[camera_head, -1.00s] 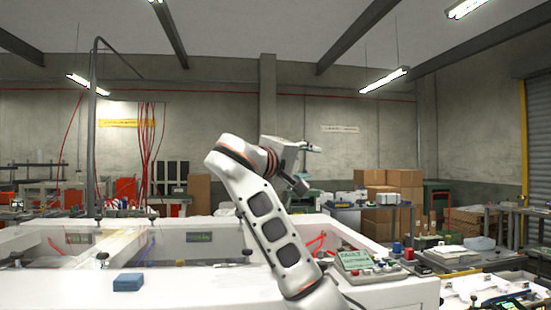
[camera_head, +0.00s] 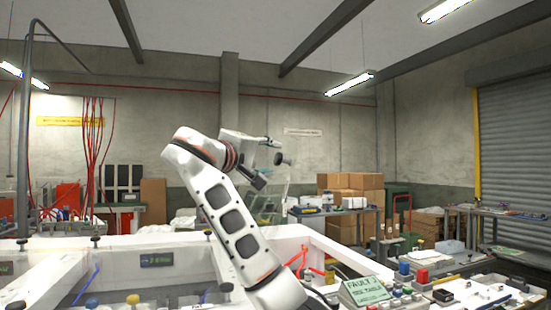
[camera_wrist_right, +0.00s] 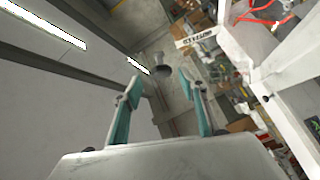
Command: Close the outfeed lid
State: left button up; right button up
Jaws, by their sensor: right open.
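A clear panel, which looks like the outfeed lid (camera_head: 270,194), stands raised over the right part of the white machine in the head view. A dark round knob (camera_head: 279,158) shows at its upper edge. My right gripper (camera_head: 274,141) is open and close to this knob. In the right wrist view a grey knob (camera_wrist_right: 155,64) shows beyond and between the two teal fingers of my right gripper (camera_wrist_right: 161,82). Nothing is held, and I cannot tell if the fingers touch the knob. My right arm hides part of the machine's opening. My left gripper is not in view.
The white machine frame (camera_head: 130,247) fills the lower left, with small knobs along it. A green fault sign (camera_head: 366,291) and red parts (camera_head: 315,262) are right of my arm. A cluttered bench (camera_head: 480,298) stands at lower right; cartons (camera_head: 350,190) are behind.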

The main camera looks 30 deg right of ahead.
aim_at(277, 158)
jog(key=p+x, duration=0.1)
jog(key=x, duration=0.3)
jog(key=shift+w+d, duration=0.3)
jog(key=shift+d, duration=0.15)
jog(key=shift+w+d, duration=0.15)
jog(key=shift+d, duration=0.1)
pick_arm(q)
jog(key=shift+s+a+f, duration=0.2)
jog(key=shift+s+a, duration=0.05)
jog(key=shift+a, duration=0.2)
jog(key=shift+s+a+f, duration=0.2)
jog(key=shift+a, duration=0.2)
pick_arm(e)
jog(key=shift+f, duration=0.1)
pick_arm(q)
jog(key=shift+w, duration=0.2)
pick_arm(e)
grip_shut()
